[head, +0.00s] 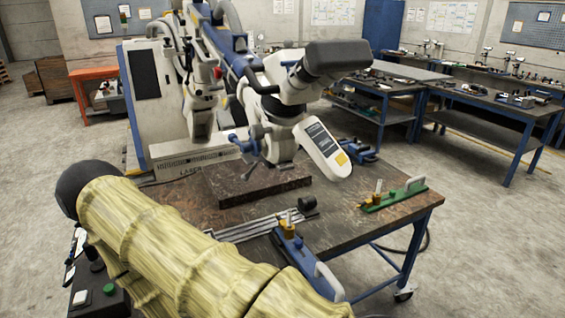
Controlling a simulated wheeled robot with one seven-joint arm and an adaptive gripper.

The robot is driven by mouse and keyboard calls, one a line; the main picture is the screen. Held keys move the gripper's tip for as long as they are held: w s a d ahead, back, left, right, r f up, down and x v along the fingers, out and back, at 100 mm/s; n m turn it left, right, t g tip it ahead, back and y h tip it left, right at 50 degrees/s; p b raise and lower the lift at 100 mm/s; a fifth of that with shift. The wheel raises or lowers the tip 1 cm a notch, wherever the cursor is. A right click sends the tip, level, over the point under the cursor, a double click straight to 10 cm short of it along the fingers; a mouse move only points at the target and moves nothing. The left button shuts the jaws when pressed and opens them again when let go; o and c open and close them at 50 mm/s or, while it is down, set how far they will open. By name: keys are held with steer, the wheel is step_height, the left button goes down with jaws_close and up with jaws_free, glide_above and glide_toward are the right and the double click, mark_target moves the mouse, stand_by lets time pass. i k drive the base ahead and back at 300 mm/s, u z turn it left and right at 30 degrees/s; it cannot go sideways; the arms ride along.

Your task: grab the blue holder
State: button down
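A blue holder (297,252) with a brass-coloured fitting and a pale handle lies on the near part of the brown worktable. Its near end meets the edge of my yellow, ribbed-sleeved arm in the picture. A second blue piece (362,151) lies farther back on the table, beside the white microscope head. A green holder (395,194) of similar shape, with a light handle, lies at the right of the table. My gripper is not in view, and nothing shows it touching either blue piece.
The worktable (352,221) carries a dark slab (256,184), metal rails (244,230) and a small black cylinder (307,203). The white microscope arm (283,105) overhangs the back of the table. Open brown surface lies between the blue and green holders.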

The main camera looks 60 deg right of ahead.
mark_target(326, 284)
steer(key=z, duration=5.3)
steer(key=k, duration=1.35)
steer(key=u, duration=1.9)
steer(key=i, duration=0.1)
steer(key=z, duration=0.1)
